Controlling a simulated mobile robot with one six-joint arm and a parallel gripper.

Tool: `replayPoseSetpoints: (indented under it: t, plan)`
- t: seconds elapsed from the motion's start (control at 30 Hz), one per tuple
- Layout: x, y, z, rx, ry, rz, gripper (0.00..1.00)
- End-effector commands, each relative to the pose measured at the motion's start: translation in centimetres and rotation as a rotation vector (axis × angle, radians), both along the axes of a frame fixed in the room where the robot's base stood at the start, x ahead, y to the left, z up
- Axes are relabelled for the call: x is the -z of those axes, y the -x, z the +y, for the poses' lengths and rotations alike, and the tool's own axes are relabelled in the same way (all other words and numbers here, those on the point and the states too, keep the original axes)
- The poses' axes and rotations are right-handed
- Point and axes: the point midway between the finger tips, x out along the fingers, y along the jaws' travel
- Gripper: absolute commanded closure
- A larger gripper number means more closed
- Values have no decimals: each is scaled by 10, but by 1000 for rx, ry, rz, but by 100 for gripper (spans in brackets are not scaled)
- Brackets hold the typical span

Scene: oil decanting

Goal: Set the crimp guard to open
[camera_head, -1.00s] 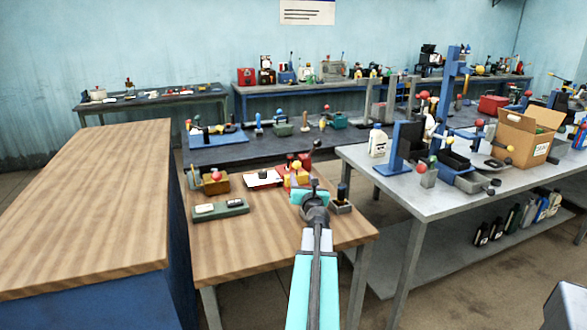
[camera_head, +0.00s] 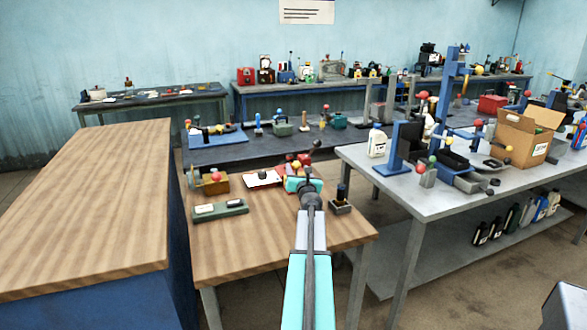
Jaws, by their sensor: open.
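My arm reaches forward over the small wooden table, and my teal and dark gripper (camera_head: 301,184) is at its back right part. The gripper is open, though its fingers are small and hard to make out. Just behind it, a red and yellow device (camera_head: 292,165) with red knobs shows in part; the gripper hides its front. I cannot tell for certain which part is the crimp guard, nor whether the gripper touches the device.
The table's front is clear. A grey bench (camera_head: 410,195) stands right.

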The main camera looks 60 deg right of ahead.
Motion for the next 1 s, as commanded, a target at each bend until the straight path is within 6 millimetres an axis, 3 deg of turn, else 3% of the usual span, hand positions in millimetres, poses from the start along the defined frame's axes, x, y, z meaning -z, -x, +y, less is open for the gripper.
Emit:
replayPoseSetpoints:
  t: [0.4,0.87,1.0]
  plan:
    - [0,-23,-24,-2,0,-1,53]
    - [0,-26,-26,-2,0,-1,53]
    - [0,-26,-26,-2,0,-1,73]
